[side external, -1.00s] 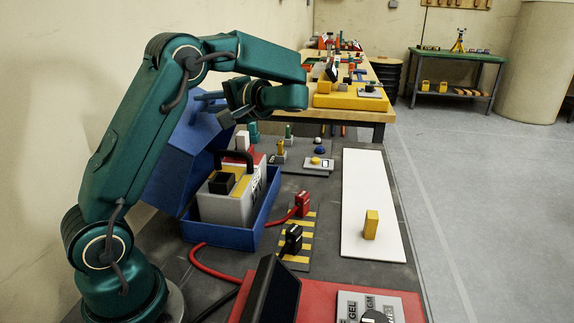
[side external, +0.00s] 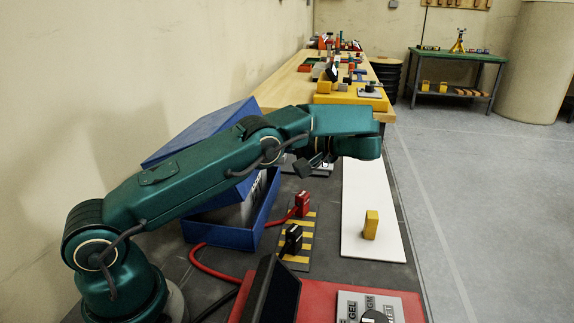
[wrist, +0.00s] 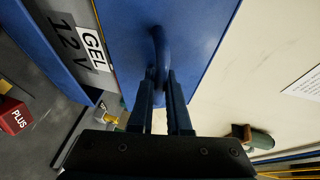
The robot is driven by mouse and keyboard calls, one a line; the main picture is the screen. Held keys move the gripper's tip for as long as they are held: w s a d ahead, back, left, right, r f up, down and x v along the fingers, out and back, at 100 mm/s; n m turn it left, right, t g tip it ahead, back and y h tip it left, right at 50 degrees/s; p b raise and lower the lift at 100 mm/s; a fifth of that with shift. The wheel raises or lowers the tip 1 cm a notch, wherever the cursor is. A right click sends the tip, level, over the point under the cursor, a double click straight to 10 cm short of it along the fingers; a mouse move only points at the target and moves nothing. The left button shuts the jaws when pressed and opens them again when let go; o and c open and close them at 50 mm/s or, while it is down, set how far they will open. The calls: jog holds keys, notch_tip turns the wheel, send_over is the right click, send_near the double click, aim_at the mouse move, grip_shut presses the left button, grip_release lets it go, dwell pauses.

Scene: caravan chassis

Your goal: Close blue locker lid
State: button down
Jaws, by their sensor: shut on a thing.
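The blue locker (side external: 222,236) stands on the dark bench, and part of a grey battery (side external: 235,217) shows inside. Its blue lid (side external: 215,122) is tilted, partly lowered over the locker, with a gap at the front. My arm hides much of both. In the wrist view the lid (wrist: 200,25) fills the top centre, with its blue handle (wrist: 159,45) between my fingers. My gripper (wrist: 160,78) is shut on that handle. In the side view my gripper (side external: 314,166) is right of the locker, and the handle is hidden. The battery's "12V GEL" label (wrist: 80,45) shows beside the lid.
A red terminal clamp (side external: 302,204) and a black one (side external: 292,240) stand on a striped strip right of the locker. A yellow block (side external: 371,225) stands on a white board (side external: 385,190). A wall is close behind the lid.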

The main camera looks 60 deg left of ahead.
jog(key=shift+f, duration=0.4)
jog(key=c, duration=1.2)
grip_release()
jog(key=shift+r, duration=0.1)
